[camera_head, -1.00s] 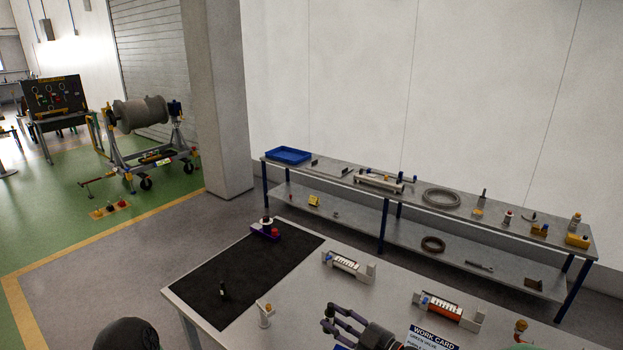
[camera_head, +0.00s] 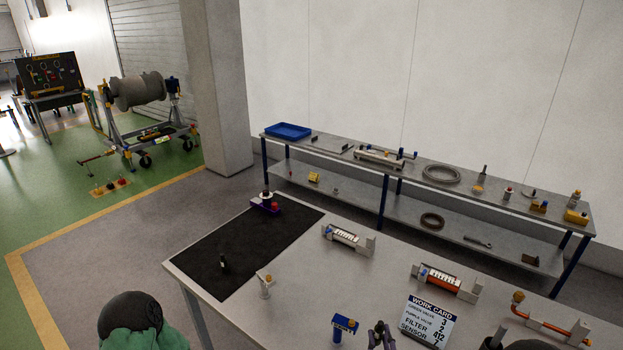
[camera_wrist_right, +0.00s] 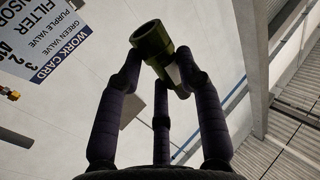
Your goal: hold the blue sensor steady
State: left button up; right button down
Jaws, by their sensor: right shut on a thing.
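A blue piece (camera_head: 344,325), which may be the blue sensor, stands at the front of the table in the head view, just left of my right gripper and apart from it. My right gripper (camera_head: 380,332) shows only its fingers at the bottom edge. In the right wrist view my right gripper (camera_wrist_right: 160,75) is shut on a dark olive-green cylinder (camera_wrist_right: 151,40) with a pale part at its side. The cylinder looks tilted. I cannot tell from its colour that it is the blue sensor. My left gripper is out of view.
A work card (camera_head: 428,320) stands right of my right gripper. A dark mat (camera_head: 235,255) covers the left. A shelf bench (camera_head: 420,190) stands behind.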

jog(key=shift+f+b, duration=1.5)
jog(key=shift+f, duration=0.5)
jog(key=shift+r, duration=0.1)
